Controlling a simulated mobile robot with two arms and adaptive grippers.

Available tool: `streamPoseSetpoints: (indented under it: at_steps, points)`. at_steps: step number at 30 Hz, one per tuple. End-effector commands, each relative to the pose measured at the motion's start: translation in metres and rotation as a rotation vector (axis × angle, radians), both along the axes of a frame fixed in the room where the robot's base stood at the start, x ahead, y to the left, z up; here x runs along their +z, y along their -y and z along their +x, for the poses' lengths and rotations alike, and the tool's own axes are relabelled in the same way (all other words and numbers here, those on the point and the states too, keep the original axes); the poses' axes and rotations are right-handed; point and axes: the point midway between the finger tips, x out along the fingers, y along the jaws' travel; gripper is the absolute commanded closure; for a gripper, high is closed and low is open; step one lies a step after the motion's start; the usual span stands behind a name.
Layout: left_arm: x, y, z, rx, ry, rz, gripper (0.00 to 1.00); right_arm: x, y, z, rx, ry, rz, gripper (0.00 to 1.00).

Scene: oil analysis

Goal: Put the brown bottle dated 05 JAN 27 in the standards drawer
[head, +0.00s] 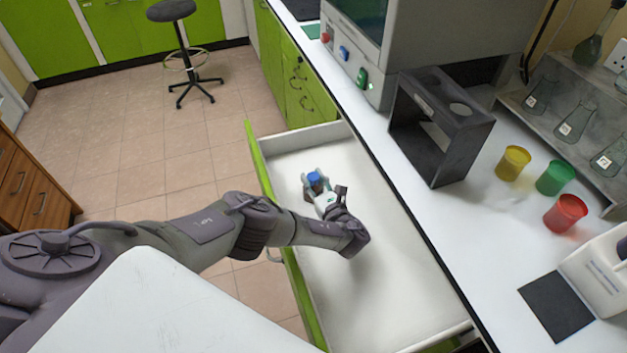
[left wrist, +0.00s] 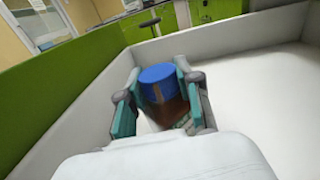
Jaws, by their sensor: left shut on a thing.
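The brown bottle with a blue cap (head: 314,178) is in my left gripper (head: 319,186). In the left wrist view the blue cap and brown body (left wrist: 162,92) show between the two teal-padded fingers of the left gripper (left wrist: 163,100). The bottle is inside the open drawer (head: 385,285), which has a green front and a white interior. Its date label cannot be read, and whether its base touches the drawer floor cannot be told. My right gripper is not in view.
The white worktop (head: 440,225) runs along the right side of the drawer. On it stand a dark rack (head: 440,125) and yellow (head: 513,163), green (head: 555,178) and red (head: 565,214) beakers. A stool (head: 180,50) stands on the floor beyond. The drawer around the bottle is clear.

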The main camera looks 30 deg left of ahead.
Motion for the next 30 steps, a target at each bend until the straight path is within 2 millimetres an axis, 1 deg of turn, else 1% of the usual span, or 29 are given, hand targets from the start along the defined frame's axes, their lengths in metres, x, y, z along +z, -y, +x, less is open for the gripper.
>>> streamPoseSetpoints:
  at_steps: [1, 2, 3, 6, 12, 17, 20, 30]
  points:
    - [0.001, 0.000, 0.000, 0.000, 0.001, 0.001, 1.00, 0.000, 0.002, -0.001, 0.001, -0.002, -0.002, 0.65]
    - [0.000, 0.000, 0.000, 0.000, 0.000, 0.000, 0.62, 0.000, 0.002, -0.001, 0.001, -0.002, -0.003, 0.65]
    - [0.000, 0.000, 0.000, 0.000, -0.001, 0.001, 0.56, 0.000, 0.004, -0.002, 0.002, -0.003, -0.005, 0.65]
    - [0.000, 0.000, 0.000, 0.000, -0.001, 0.001, 0.41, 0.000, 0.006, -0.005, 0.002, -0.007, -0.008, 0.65]
    - [0.000, 0.000, 0.000, 0.001, -0.001, 0.001, 0.41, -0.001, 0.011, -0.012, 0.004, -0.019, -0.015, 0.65]
    - [0.000, 0.004, -0.003, 0.000, -0.001, 0.000, 0.41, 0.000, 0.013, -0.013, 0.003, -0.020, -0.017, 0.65]
    - [0.000, 0.014, -0.009, -0.001, -0.003, -0.002, 0.41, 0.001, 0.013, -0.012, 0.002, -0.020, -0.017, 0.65]
    - [0.000, 0.072, -0.050, -0.001, -0.002, -0.003, 0.41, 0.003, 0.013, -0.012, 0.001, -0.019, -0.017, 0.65]
